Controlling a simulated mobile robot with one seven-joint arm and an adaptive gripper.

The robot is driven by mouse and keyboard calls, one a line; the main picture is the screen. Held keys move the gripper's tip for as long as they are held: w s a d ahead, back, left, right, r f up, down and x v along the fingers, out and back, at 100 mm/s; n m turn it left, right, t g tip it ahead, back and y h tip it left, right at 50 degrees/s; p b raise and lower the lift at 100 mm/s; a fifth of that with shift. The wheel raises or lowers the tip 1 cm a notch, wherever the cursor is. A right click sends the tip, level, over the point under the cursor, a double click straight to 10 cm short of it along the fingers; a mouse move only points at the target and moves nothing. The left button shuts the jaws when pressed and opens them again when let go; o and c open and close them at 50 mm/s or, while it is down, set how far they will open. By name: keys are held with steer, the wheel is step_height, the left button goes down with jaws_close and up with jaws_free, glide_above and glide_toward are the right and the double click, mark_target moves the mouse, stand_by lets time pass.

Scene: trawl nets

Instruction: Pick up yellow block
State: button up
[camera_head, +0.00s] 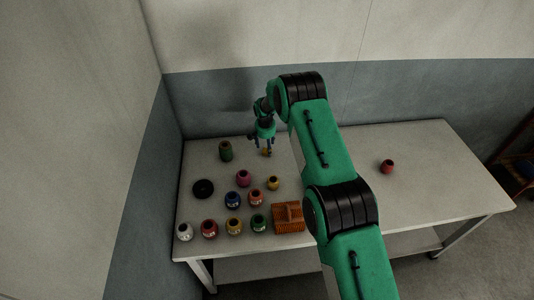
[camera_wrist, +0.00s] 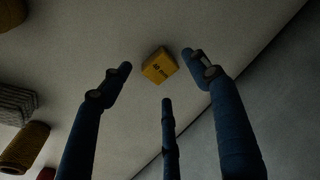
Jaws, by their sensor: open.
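The yellow block (camera_wrist: 159,66) lies on the table in the wrist view, with small dark marks on one face. It sits between and just beyond the fingertips of my gripper (camera_wrist: 160,80). The three blue fingers are spread open and none appears to touch the block. In the head view the block (camera_head: 266,152) is a small yellow patch near the back of the table, partly hidden by my gripper (camera_head: 263,145), which points down over it.
The table (camera_head: 420,160) holds a green cylinder (camera_head: 226,151), a black ring (camera_head: 203,188), several coloured pots, an orange basket (camera_head: 289,218) and a red pot (camera_head: 387,167) at right. Walls stand behind and at left. The table's right part is mostly clear.

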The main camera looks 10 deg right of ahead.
steer(key=shift+w+d+f, duration=0.1)
steer(key=shift+w+f, duration=0.1)
steer(key=shift+f, duration=0.75)
steer(key=shift+w+d+f, duration=0.1)
steer(key=shift+w+f, duration=0.05)
steer(key=shift+f, duration=0.8)
steer(key=shift+c, duration=0.5)
steer(key=c, duration=1.1)
